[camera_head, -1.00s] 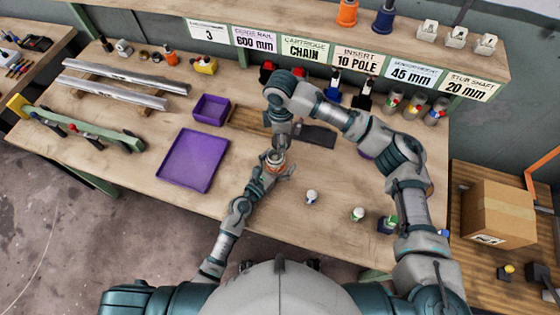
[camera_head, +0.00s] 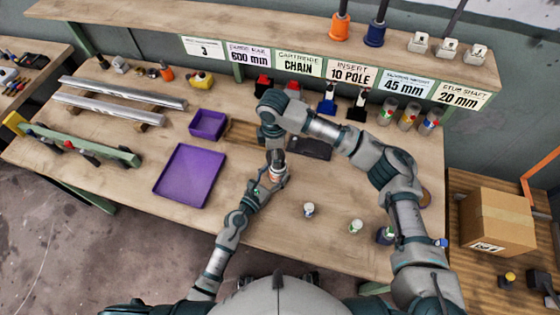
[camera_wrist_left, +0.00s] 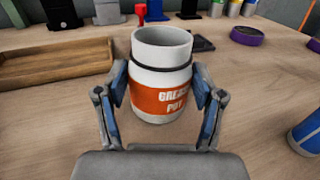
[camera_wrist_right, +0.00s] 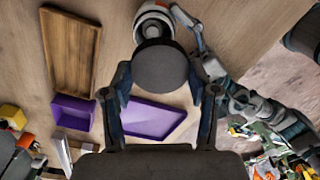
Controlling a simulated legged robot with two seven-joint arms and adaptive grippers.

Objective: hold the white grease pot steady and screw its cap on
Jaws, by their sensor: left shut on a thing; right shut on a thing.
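The white grease pot (camera_wrist_left: 162,55), with an orange label, stands upright between the fingers of my left gripper (camera_wrist_left: 161,103), which is shut around its sides. Its open mouth shows uncovered in the left wrist view. The pot also shows in the head view (camera_head: 278,174) and at the top of the right wrist view (camera_wrist_right: 153,24). My right gripper (camera_wrist_right: 161,90) is shut on the round dark cap (camera_wrist_right: 160,70). The right gripper (camera_head: 275,153) is above the pot in the head view. The cap looks apart from the pot and partly overlaps it in the right wrist view.
A purple tray (camera_head: 190,176) and a purple bin (camera_head: 207,124) lie left of the arms. A wooden tray (camera_wrist_left: 55,74) is behind the pot. Small bottles (camera_head: 308,210) stand on the bench to the right. Open bench lies around the pot.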

